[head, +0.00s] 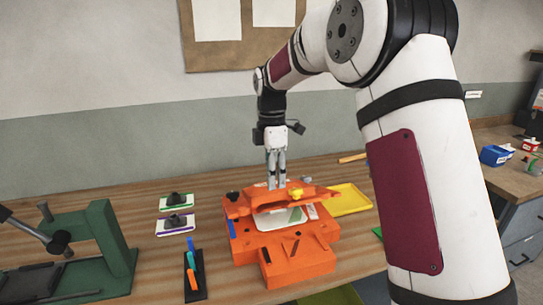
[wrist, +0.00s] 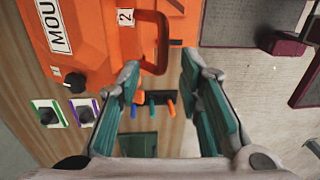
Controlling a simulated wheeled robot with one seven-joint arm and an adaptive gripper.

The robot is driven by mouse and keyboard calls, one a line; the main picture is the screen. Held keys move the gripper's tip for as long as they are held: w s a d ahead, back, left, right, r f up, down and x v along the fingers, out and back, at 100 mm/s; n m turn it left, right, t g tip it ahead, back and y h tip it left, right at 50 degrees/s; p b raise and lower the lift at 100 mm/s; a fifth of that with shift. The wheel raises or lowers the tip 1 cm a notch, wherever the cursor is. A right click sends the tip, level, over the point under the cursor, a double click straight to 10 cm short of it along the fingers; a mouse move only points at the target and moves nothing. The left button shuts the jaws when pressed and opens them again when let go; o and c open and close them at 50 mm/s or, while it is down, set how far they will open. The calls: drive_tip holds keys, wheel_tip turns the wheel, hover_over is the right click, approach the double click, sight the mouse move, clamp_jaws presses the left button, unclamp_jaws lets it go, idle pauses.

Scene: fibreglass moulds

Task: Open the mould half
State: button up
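The orange mould (head: 285,245) sits on the wooden table. Its upper half (head: 262,203) is at the back, with a pale surface (head: 282,217) showing in front of and below it. In the wrist view the orange upper part (wrist: 85,30) carries a "MOU" label, a "2" tag and a black knob. An orange loop handle (wrist: 160,55) stands out from its edge. My gripper (head: 276,184) points down over the upper half's back part. In the wrist view my gripper (wrist: 160,70) has its fingers apart, with nothing clearly held; whether it touches the handle cannot be told.
A yellow tray (head: 350,199) lies right of the mould. A black holder with blue and orange tools (head: 192,272) stands at its left. Two small cards with black knobs (head: 176,224) lie behind that. A green press (head: 108,245) stands at far left.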

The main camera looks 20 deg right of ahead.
drive_tip(key=shift+w+r+b, duration=0.15)
drive_tip(key=shift+w+r, duration=0.1)
drive_tip(key=shift+r, duration=0.6)
drive_tip(key=shift+w+r+b, duration=0.15)
drive_tip(key=shift+w+r, duration=0.05)
drive_tip(key=shift+r, duration=0.7)
drive_tip(key=shift+w+r+b, duration=0.15)
drive_tip(key=shift+w+r, duration=0.1)
drive_tip(key=shift+r, duration=0.6)
drive_tip(key=shift+c, duration=0.3)
